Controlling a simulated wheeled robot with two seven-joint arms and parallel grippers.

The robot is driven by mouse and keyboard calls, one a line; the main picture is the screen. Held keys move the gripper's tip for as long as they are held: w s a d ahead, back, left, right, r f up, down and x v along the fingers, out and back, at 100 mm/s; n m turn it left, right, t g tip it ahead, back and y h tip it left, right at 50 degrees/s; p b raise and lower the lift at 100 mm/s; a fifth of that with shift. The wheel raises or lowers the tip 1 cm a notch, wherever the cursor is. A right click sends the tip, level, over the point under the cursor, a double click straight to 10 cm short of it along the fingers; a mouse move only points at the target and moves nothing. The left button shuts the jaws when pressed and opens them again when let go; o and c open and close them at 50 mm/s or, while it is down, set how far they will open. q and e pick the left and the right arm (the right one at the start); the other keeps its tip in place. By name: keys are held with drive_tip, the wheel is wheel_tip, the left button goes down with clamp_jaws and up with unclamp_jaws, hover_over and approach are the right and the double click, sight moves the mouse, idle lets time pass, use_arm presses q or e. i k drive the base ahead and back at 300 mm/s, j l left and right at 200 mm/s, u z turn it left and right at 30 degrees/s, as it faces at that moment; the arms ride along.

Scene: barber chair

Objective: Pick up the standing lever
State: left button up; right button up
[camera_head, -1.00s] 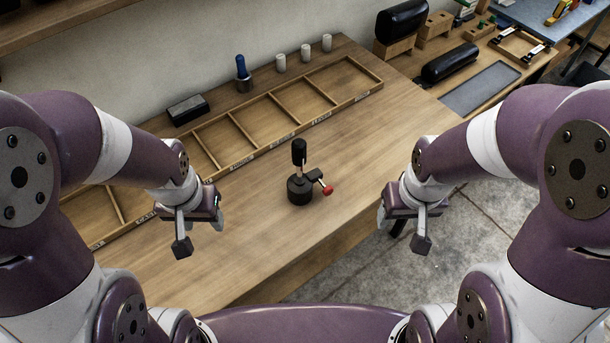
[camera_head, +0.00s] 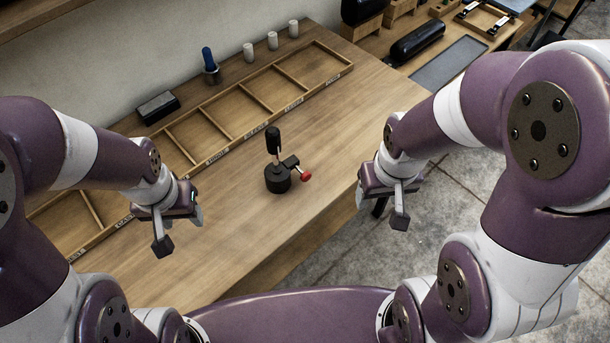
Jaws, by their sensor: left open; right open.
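The standing lever (camera_head: 273,140) is a black upright handle on a thin metal stem. It rises from a round black base (camera_head: 278,180) on the wooden table. A short side arm with a red knob (camera_head: 305,176) points to the right. My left gripper (camera_head: 180,225) is open and empty, left of the lever and nearer to me. My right gripper (camera_head: 382,205) is open and empty, to the right of the lever, near the table's right edge. Neither gripper touches the lever.
A wooden divided tray (camera_head: 235,145) with labelled compartments runs along the table behind the lever. A black block (camera_head: 158,107), a blue-handled tool (camera_head: 209,62) and white cylinders (camera_head: 249,52) stand behind it. A side bench holds a black roll (camera_head: 418,40) and grey mat (camera_head: 447,65). The table around the lever is clear.

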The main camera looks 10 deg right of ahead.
sight(277, 173)
drive_tip(key=l+u, duration=0.3)
drive_tip(key=l, duration=0.15)
drive_tip(key=l+u, duration=0.3)
drive_tip(key=l, duration=0.15)
drive_tip(key=k+l+u, duration=0.1)
drive_tip(key=l+u, duration=0.2)
drive_tip(key=k+l+u, duration=0.15)
drive_tip(key=l+u, duration=0.15)
drive_tip(key=l, duration=0.2)
